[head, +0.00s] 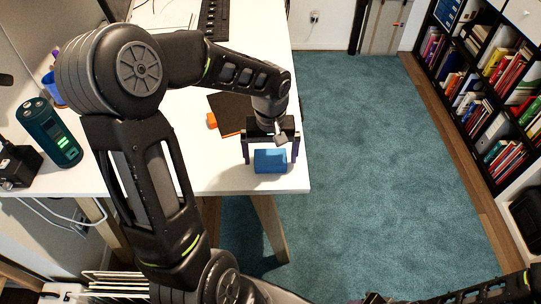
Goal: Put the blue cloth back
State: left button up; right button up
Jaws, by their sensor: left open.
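The blue cloth (270,162) shows as a small, folded, block-like blue bundle near the front right corner of the white table (222,178). My left gripper (271,158) is over it and pointing down, with its two fingers apart, one to the left and one to the right of the cloth. The jaws are open; I cannot tell whether the fingers touch the cloth. My right arm shows only in part at the bottom right edge, and its gripper is not in view.
A dark flat item (229,112) and a small orange object (212,120) lie behind the cloth. A green device (52,134), a blue cup (55,90) and a keyboard (214,20) are on the table. Bookshelves (490,80) stand right; the teal carpet (375,160) is clear.

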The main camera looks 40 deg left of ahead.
aim_at(270, 159)
pick_arm(q)
notch_tip(270, 159, up, 11)
jog(key=shift+r, duration=0.15)
jog(key=shift+s, duration=0.15)
dwell(0.6)
